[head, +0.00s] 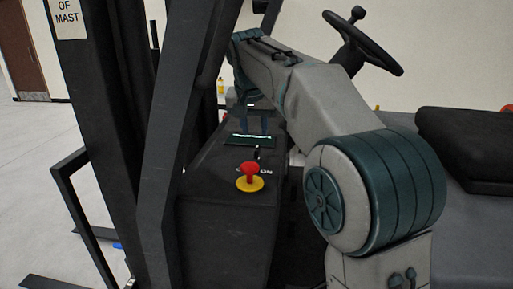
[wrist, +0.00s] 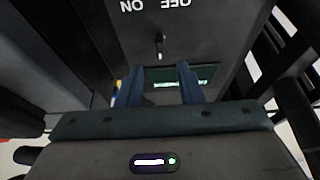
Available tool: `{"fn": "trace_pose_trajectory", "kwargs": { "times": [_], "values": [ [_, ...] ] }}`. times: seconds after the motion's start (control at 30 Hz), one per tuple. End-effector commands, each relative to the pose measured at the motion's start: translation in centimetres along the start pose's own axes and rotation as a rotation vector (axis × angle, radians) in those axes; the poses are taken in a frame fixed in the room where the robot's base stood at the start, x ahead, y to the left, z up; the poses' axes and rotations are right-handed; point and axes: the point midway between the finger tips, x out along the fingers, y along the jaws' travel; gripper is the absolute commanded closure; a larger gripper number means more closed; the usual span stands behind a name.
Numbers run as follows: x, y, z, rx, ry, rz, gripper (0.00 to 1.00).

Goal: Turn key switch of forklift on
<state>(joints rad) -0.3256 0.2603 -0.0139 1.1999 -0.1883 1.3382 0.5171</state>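The key switch (wrist: 160,46) is a small dark key standing out of the forklift's black console (wrist: 205,48). It shows upright between the upside-down ON and OFF labels in the wrist view, and its exact setting is hard to tell. In the head view the small key (head: 258,152) sits behind the red button. My gripper (wrist: 159,69) is open and empty, with its two blue fingers apart just short of the key and pointing toward it. In the head view my gripper (head: 252,132) hangs over the console near the key, not visibly touching it.
A red mushroom button on a yellow base (head: 250,178) stands in front of the key. A green display (head: 265,142) lies behind the key, under my fingers. The dark mast frame (head: 185,110) rises at left. The steering wheel (head: 370,45) and seat (head: 465,140) are at right.

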Motion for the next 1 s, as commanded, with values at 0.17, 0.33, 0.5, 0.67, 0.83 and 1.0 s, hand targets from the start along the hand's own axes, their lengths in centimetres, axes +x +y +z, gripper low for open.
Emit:
{"fn": "trace_pose_trajectory", "kwargs": {
  "times": [0.17, 0.33, 0.5, 0.67, 0.83, 1.0],
  "values": [
    [3.9, 0.1, 0.0, 0.001, -0.003, 0.002, 0.66],
    [6.4, 0.1, 0.0, 0.001, -0.002, 0.001, 0.66],
    [7.7, 0.0, 0.0, 0.0, -0.001, 0.0, 0.66],
    [7.9, 0.0, 0.0, 0.0, 0.0, 0.0, 0.66],
    [7.9, 0.0, 0.0, 0.0, 0.0, 0.0, 0.72],
    [7.9, 0.0, 0.0, 0.0, 0.0, 0.0, 1.0]
  ]
}}
